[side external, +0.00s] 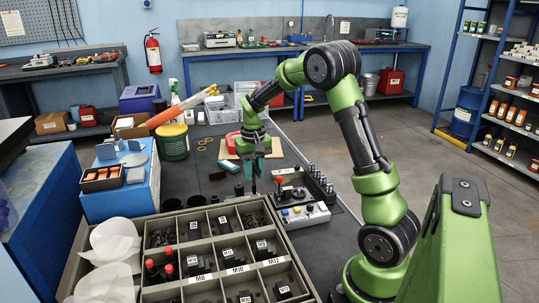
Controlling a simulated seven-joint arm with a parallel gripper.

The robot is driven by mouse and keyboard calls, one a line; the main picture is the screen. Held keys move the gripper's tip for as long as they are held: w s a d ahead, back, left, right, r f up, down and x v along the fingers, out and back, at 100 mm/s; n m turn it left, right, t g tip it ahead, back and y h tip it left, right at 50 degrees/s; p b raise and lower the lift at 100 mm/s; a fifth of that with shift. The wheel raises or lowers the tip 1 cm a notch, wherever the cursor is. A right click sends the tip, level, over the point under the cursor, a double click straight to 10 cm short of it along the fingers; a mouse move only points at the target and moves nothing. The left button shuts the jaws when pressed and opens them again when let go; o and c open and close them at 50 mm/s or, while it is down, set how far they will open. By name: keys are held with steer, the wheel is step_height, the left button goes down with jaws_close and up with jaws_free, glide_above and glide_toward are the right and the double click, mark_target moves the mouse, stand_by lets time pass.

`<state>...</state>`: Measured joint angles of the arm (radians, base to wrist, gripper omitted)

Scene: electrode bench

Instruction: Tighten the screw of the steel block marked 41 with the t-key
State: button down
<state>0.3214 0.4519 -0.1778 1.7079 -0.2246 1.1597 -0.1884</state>
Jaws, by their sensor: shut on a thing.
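My gripper (254,174) points down over the dark bench mat, left of the black rack of metal electrodes. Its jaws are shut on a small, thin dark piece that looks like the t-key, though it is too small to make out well. Several steel pieces with bright tops stand in the black rack (312,178). No number 41 can be read on any of them, so I cannot tell which is the steel block marked 41. Its screw cannot be made out either.
A grey compartment tray (208,207) with labelled black blocks fills the front. A white control box (305,214) with knobs stands right of my gripper. A blue case (140,183), a green tub (173,142) and a clear bin (222,107) stand left and behind.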

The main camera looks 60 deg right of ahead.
steer(key=shift+r, duration=1)
stand_by(0.4)
